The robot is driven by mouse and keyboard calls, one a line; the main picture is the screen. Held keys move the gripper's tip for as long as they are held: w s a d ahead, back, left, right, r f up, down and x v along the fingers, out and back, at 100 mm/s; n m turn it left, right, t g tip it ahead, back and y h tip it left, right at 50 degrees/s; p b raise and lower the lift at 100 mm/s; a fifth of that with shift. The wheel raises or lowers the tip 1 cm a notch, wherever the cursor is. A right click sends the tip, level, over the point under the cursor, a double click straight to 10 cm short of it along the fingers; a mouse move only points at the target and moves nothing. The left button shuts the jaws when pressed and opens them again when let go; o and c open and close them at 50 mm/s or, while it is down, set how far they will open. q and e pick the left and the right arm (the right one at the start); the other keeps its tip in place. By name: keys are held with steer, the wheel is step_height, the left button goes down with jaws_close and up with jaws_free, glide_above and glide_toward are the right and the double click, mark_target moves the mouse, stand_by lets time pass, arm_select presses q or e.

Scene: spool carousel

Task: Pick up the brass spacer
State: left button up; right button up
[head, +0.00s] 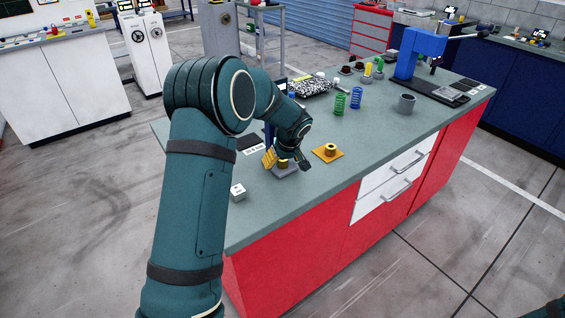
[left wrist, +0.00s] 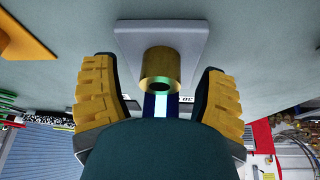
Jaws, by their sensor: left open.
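The brass spacer (left wrist: 160,64) is a short hollow cylinder standing on a grey square plate (left wrist: 185,32) in the left wrist view. My left gripper (left wrist: 156,68) is open, with one yellow-padded finger on each side of the spacer and a visible gap on both sides. In the head view my left gripper (head: 284,160) is low over the grey plate (head: 287,173) on the bench and partly hides the spacer. My right gripper is not in view.
An orange plate (head: 327,154) with a brass-coloured piece sits close by to the right. A white box (head: 237,192) is to the left. Green and blue springs (head: 347,100), a grey cup (head: 406,103) and a blue press (head: 420,50) stand farther back. The bench (head: 365,143) front is clear.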

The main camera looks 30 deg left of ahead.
arm_select(q)
jaws_close()
stand_by(0.3)
